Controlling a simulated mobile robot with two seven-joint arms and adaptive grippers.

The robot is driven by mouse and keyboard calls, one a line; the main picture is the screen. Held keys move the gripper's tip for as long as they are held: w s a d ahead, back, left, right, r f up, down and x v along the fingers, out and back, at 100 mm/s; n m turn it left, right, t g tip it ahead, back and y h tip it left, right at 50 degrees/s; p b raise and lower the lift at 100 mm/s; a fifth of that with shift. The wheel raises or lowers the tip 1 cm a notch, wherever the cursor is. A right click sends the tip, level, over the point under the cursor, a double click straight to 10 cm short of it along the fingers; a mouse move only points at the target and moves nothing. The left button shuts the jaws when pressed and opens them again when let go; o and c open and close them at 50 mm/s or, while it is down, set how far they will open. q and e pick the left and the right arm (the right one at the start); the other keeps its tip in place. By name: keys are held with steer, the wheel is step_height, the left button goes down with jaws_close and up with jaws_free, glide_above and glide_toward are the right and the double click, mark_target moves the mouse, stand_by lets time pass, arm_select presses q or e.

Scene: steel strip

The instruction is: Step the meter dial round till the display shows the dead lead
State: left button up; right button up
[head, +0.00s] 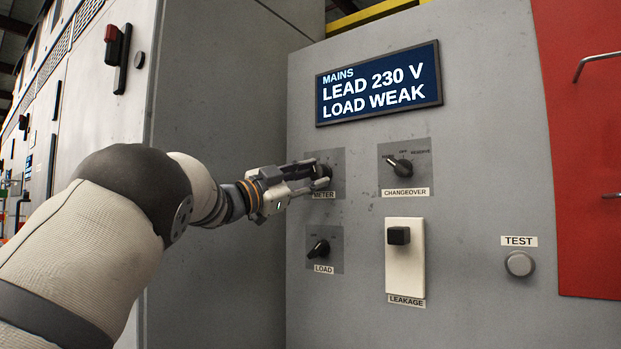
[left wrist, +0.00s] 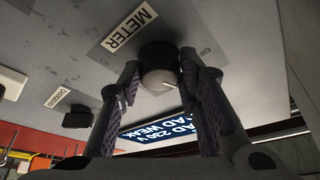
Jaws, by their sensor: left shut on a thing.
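The meter dial (left wrist: 157,68) is a round dark knob with a pale face and a light pointer mark, next to the METER label (left wrist: 129,27). My left gripper (head: 318,178) reaches the panel from the left and is shut on this dial, with one finger on each side of it in the left wrist view (left wrist: 161,78). In the head view the fingers hide most of the dial. The blue display (head: 379,83) above reads MAINS, LEAD 230 V, LOAD WEAK. My right gripper is in neither view.
To the right of the meter are the changeover knob (head: 398,166) and the black leakage switch (head: 399,236). The load knob (head: 318,250) is just below my gripper. A grey test button (head: 519,264) is at the lower right, near a red panel (head: 583,150).

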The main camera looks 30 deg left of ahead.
arm_select(q)
steer(key=o, duration=1.1)
steer(key=shift+o, duration=0.2)
steer(key=shift+s, duration=0.1)
steer(key=v, duration=1.2)
